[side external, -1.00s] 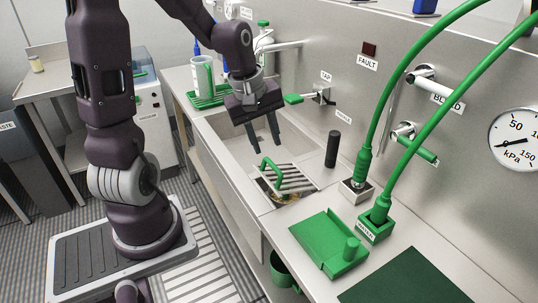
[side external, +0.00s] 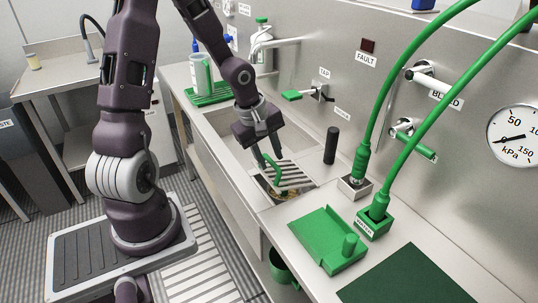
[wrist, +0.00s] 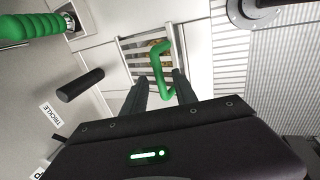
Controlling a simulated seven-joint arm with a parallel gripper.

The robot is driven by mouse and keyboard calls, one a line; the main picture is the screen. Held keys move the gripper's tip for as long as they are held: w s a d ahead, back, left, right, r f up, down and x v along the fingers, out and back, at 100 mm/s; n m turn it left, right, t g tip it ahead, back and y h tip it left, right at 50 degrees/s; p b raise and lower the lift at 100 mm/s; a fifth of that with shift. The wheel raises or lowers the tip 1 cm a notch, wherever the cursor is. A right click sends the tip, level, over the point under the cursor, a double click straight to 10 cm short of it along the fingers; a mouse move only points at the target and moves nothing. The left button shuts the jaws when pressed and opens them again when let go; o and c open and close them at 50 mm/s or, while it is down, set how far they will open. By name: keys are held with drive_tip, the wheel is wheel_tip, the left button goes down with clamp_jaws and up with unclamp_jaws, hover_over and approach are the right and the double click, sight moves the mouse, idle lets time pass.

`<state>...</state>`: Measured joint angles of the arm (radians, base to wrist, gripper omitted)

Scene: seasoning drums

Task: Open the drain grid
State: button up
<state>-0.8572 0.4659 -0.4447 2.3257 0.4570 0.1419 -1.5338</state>
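The drain grid (side external: 297,174) is a metal slatted grate in the sink floor, with a bent green handle (side external: 275,175) rising from it. Brownish matter shows at its near edge. The wrist view also shows the grid (wrist: 137,56) and the green handle (wrist: 157,66). My gripper (side external: 272,161) is low over the sink, at the upper part of the handle. Its two dark fingers (wrist: 159,88) are apart, and in the wrist view the handle lies between them. I cannot tell whether either finger touches it.
A black upright cylinder (side external: 331,146) stands on the counter right of the sink. Green hoses (side external: 368,120) run to a metal block (side external: 355,187) and a green block (side external: 373,222). A green tray (side external: 328,240) lies in front. The tap (side external: 318,92) is on the back wall.

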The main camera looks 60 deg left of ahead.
clamp_jaws()
idle(1.3)
